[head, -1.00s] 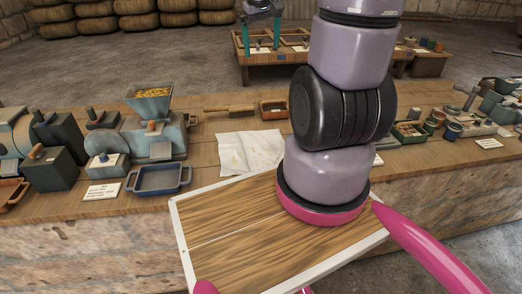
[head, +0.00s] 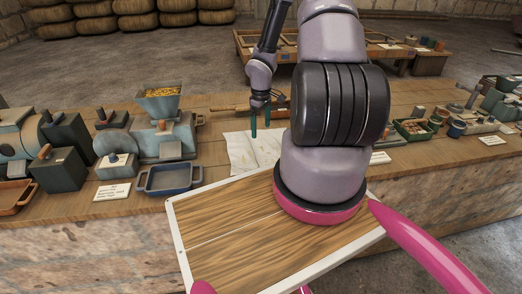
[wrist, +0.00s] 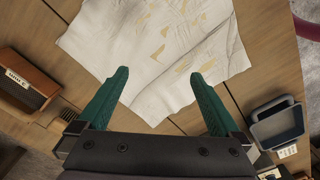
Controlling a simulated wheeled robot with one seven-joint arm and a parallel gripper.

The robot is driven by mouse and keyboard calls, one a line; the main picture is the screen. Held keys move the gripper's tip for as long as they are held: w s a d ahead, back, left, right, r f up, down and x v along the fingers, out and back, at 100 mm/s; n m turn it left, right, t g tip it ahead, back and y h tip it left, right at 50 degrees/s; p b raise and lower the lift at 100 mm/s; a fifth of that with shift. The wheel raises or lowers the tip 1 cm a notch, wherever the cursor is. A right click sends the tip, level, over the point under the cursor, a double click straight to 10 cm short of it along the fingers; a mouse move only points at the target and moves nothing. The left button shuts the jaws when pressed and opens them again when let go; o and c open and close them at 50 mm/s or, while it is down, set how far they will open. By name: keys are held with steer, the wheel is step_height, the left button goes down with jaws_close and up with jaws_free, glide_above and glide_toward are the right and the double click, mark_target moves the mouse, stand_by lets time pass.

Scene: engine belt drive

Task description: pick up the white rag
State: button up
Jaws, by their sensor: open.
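The white rag (head: 238,148) lies flat on the wooden workbench, with yellowish stains and creases. My arm hides part of its right side in the head view. My gripper (head: 260,126) is above the rag's far right part, pointing down. In the wrist view the rag (wrist: 165,35) fills the top middle, its upper part cut off by the frame. The two green fingers of my gripper (wrist: 160,76) are spread wide with nothing between them. The fingertips overlap the rag's near edge in that view; I cannot tell the height left between them.
A blue tray (head: 168,181) stands left of the rag, beside a grinder with a hopper of yellow grain (head: 160,92). A small box (wrist: 28,80) is at the wrist view's left. Machines crowd the bench's left; containers stand right. My wooden deck (head: 230,235) is in front.

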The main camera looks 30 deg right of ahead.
step_height(320, 180, down, 8)
steer(key=shift+s+f, duration=0.1)
steer(key=shift+f, duration=0.1)
stand_by(0.4)
jaws_close()
stand_by(0.4)
step_height(320, 180, up, 12)
stand_by(0.5)
step_height(320, 180, up, 9)
glide_above(261, 149)
stand_by(0.3)
